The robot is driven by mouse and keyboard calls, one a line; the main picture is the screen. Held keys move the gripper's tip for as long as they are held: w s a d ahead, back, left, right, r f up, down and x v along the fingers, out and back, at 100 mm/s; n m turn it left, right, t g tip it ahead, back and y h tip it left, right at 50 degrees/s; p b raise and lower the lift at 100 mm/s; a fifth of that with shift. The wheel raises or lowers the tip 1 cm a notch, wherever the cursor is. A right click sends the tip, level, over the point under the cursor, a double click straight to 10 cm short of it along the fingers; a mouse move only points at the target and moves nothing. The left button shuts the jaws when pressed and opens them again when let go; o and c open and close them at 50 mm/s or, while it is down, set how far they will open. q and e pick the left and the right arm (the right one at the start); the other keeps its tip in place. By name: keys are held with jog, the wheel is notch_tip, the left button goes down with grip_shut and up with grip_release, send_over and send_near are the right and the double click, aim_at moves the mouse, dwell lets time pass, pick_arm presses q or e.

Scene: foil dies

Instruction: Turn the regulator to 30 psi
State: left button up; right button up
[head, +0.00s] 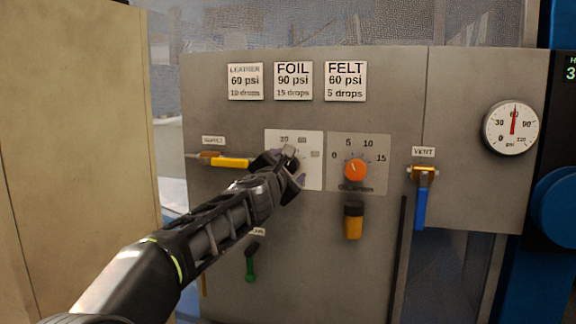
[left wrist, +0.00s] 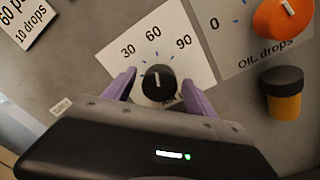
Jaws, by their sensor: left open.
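The regulator knob (left wrist: 158,83) is black with a white pointer line. It sits on a white plate (left wrist: 165,30) marked 30, 60 and 90. The pointer faces about toward 60. My left gripper (left wrist: 158,88) is open, with one purple finger on each side of the knob; I cannot tell whether they touch it. In the head view my left gripper (head: 290,165) covers most of the knob and part of the plate (head: 313,143). The round gauge (head: 511,128) at the right has its needle straight up, near 60 psi. My right gripper is not in view.
An orange oil drops knob (head: 356,170) is right of the plate, above a yellow-and-black fitting (head: 353,220). A yellow supply lever (head: 230,162) is to the left, a blue vent lever (head: 421,205) to the right. A green-handled lever (head: 250,268) is below. Setting cards (head: 293,81) are above.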

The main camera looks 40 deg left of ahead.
pick_arm(q)
jog(key=shift+c, duration=0.6)
jog(key=shift+w, duration=0.1)
jog(key=c, duration=1.3)
jog(key=shift+o, duration=0.2)
jog(key=shift+n, duration=0.3)
jog(key=n, duration=0.3)
jog(key=shift+n, duration=0.4)
jog(key=shift+n+p, duration=0.35)
jog(key=shift+n, duration=1.85)
